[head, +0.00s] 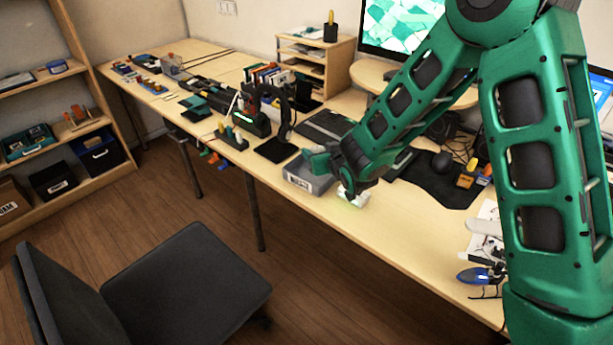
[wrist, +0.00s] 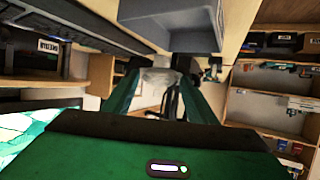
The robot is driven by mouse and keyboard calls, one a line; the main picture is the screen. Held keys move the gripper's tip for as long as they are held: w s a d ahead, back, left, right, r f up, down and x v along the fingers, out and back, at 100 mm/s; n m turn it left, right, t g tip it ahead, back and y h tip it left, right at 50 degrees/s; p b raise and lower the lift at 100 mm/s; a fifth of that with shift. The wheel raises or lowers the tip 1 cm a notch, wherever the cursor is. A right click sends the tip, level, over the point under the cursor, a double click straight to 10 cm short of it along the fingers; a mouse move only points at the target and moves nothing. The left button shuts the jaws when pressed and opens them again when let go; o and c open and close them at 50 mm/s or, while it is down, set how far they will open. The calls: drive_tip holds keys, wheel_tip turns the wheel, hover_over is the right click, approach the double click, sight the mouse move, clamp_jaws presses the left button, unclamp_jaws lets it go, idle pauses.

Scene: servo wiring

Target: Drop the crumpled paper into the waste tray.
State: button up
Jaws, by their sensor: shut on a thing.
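The crumpled paper (head: 356,199) is a small white lump at the end of my arm in the head view. My gripper (head: 350,190) is shut on it near the front edge of the desk. In the wrist view the pale paper (wrist: 160,79) shows between the two fingertips of my gripper (wrist: 160,88). The waste tray (head: 305,180) is a grey, labelled box on the desk, just left of my gripper in the head view. The grey tray (wrist: 160,12) also fills the top middle of the wrist view.
A black mat (head: 437,178) with a mouse lies right of my gripper. A black stand (head: 277,148) is left of the tray. A small blue helicopter model (head: 474,275) sits near the right front. A chair (head: 187,285) stands on the floor before the desk.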

drive_tip(key=o, duration=1.1)
drive_tip(key=v, duration=1)
drive_tip(key=shift+s+d, duration=0.25)
drive_tip(key=shift+d, duration=0.05)
